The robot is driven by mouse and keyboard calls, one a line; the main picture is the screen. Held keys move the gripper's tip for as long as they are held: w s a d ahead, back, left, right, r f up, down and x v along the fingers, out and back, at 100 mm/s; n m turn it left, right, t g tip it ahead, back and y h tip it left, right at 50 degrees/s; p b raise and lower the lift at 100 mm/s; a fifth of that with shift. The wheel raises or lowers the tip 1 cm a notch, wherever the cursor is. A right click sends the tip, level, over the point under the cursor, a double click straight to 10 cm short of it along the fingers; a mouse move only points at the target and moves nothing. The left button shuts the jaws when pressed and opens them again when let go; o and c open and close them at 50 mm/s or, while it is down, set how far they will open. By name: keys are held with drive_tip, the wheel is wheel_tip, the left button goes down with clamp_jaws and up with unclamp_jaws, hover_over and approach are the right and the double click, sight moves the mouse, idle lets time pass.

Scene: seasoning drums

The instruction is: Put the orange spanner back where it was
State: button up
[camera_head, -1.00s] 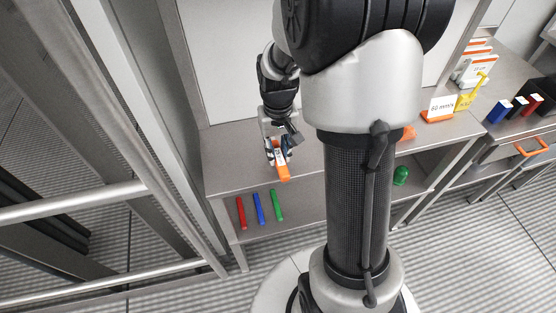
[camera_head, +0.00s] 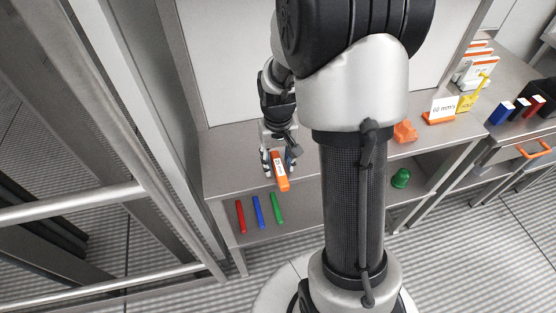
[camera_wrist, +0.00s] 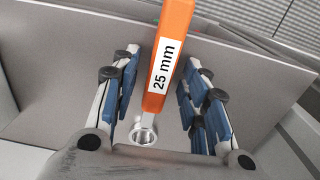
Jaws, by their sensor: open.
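The orange spanner (camera_head: 281,178) carries a white "25 mm" label and is at the front edge of the grey upper shelf (camera_head: 235,178). In the wrist view the spanner (camera_wrist: 172,45) runs between the fingers, with its metal ring end near my palm. My gripper (camera_head: 278,167) is open around the spanner. In the wrist view my gripper (camera_wrist: 166,85) shows a gap between each blue-padded finger and the handle. I cannot tell exactly how the spanner is supported.
Red (camera_head: 240,216), blue (camera_head: 258,212) and green (camera_head: 277,208) bars lie on the lower shelf. To the right are an orange part (camera_head: 405,132), a green knob (camera_head: 400,178), a "mm/s" sign (camera_head: 442,109) and a yellow item (camera_head: 468,101). My column blocks the middle.

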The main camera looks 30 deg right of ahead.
sight(278, 163)
drive_tip(key=shift+r, duration=0.15)
wheel_tip(278, 163, up, 12)
drive_tip(key=p, duration=0.4)
drive_tip(key=s+a+r+n+t, duration=0.1)
drive_tip(key=s+a+r+t, duration=0.1)
drive_tip(key=s+a+r, duration=0.4)
drive_tip(key=s+a+r+n+t, duration=0.2)
drive_tip(key=s+a+r, duration=0.3)
drive_tip(key=s, duration=0.6)
drive_tip(key=shift+a+r+t, duration=0.3)
drive_tip(key=shift+a+r, duration=0.05)
drive_tip(key=shift+r, duration=0.25)
